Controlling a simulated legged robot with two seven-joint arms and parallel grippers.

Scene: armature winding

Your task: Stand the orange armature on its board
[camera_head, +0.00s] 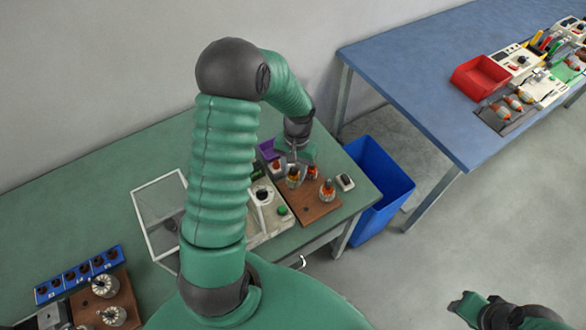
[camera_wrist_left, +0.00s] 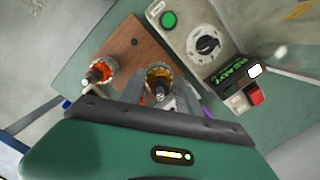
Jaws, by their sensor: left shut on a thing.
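My left gripper (camera_head: 294,172) is shut on an orange armature (camera_head: 293,182), a copper-orange wound body with a dark shaft. It is over the left part of the brown wooden board (camera_head: 308,212). The wrist view shows this armature (camera_wrist_left: 160,82) upright between the fingers; its lower end is hidden, so I cannot tell whether it touches the board (camera_wrist_left: 142,60). A second armature (camera_head: 327,190) stands on the board; it also shows in the wrist view (camera_wrist_left: 100,72). Another orange-topped piece (camera_head: 313,172) is behind. Part of my right arm (camera_head: 490,312) shows at lower right; its fingers are unclear.
A pale control box (camera_head: 264,198) with a dial and green button stands left of the board, beside a framed clear panel (camera_head: 158,215). A small switch box (camera_head: 345,182) is at the right. A blue bin (camera_head: 385,185) stands beyond the green table's edge.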

